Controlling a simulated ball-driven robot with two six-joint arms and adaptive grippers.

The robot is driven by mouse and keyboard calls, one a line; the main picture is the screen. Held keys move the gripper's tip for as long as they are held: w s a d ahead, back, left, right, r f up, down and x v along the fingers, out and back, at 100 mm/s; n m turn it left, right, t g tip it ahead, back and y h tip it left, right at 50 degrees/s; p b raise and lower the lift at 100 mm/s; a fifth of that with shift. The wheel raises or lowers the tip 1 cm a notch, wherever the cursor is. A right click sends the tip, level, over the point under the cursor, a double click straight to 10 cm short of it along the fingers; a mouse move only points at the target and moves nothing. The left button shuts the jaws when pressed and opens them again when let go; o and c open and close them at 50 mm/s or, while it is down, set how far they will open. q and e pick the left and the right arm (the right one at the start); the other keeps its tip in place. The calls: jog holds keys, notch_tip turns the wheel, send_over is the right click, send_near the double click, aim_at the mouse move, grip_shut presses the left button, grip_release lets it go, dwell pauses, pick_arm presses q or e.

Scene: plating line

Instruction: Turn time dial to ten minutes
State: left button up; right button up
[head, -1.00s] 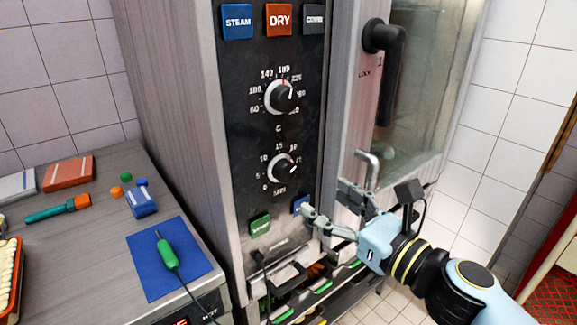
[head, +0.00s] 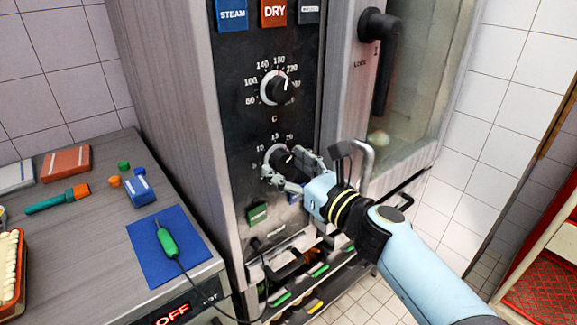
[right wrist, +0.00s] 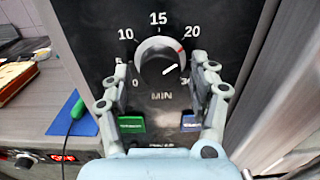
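The time dial (right wrist: 151,66) is a dark knob with a pale rim on the black oven panel, below the temperature dial. It also shows in the head view (head: 277,157), partly hidden by my right gripper (head: 285,172). In the right wrist view, its scale runs from 0 to 30 MIN. The white pointer line slants up to the right, toward the side between 20 and 30. A red mark sits near 20. My right gripper (right wrist: 160,75) is open, with one finger on each side of the dial. Contact with the knob is not clear. My left gripper is not in view.
Above is the temperature dial (head: 276,88). A green button (right wrist: 131,124) and a blue button (right wrist: 191,122) sit below the time dial. The door handle (head: 378,60) and a bent metal handle (head: 366,160) stand out to the right. A counter with a blue mat (head: 150,270) is at left.

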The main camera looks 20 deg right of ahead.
jog(key=c, duration=1)
jog(key=n+b, duration=0.3)
jog(key=n, duration=0.1)
jog(key=shift+f+n, duration=0.1)
jog(key=shift+n, duration=0.3)
jog(key=n+b, duration=0.3)
jog(key=n, duration=0.2)
jog(key=shift+d, duration=0.1)
jog(key=n+b, duration=0.3)
jog(key=n, duration=0.2)
jog(key=shift+n, duration=0.4)
jog(key=n+b, duration=0.2)
jog(key=n, duration=0.2)
jog(key=shift+n, duration=0.3)
